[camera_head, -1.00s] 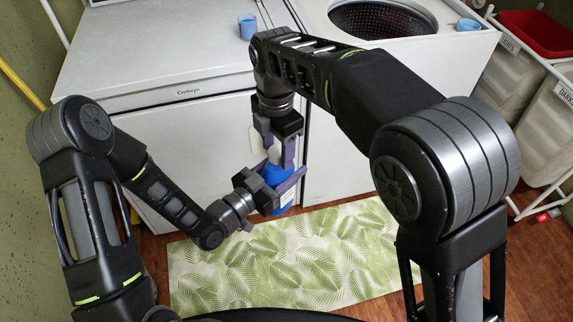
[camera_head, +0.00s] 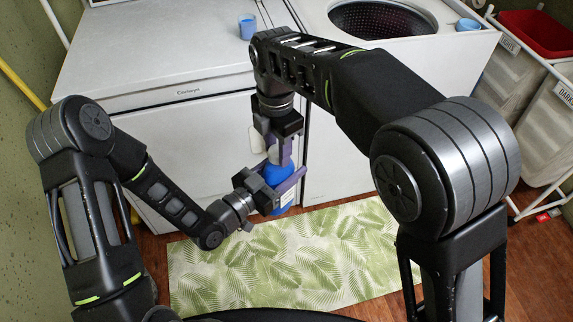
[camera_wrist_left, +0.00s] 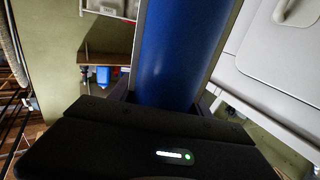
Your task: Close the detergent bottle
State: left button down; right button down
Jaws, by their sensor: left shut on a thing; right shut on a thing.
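The detergent bottle is blue with a small pale label (camera_head: 287,197) and stands roughly upright in mid-air in front of the white machine. My left gripper (camera_head: 280,184) is shut around its body from the left. In the left wrist view the blue bottle (camera_wrist_left: 180,55) fills the middle between the fingers. My right gripper (camera_head: 279,152) comes down from above and is shut at the bottle's top. It seems to hold the cap, which is almost wholly hidden by the fingers. I cannot tell how the cap sits on the neck.
A white machine (camera_head: 170,70) with a blue cup (camera_head: 247,27) on top stands behind. An open-topped washer (camera_head: 318,20) with another blue cup (camera_head: 468,25) is to its right. Laundry bins (camera_head: 545,130) stand far right. A green leaf-patterned mat (camera_head: 300,260) lies on the floor.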

jog(key=m, duration=1.7)
jog(key=shift+m, duration=0.4)
jog(key=m, duration=0.4)
jog(key=shift+m, duration=0.4)
jog(key=m, duration=0.2)
jog(key=shift+m, duration=0.4)
jog(key=m, duration=0.7)
jog(key=c, duration=0.8)
grip_release()
jog(key=shift+f, duration=0.1)
jog(key=shift+c, duration=0.2)
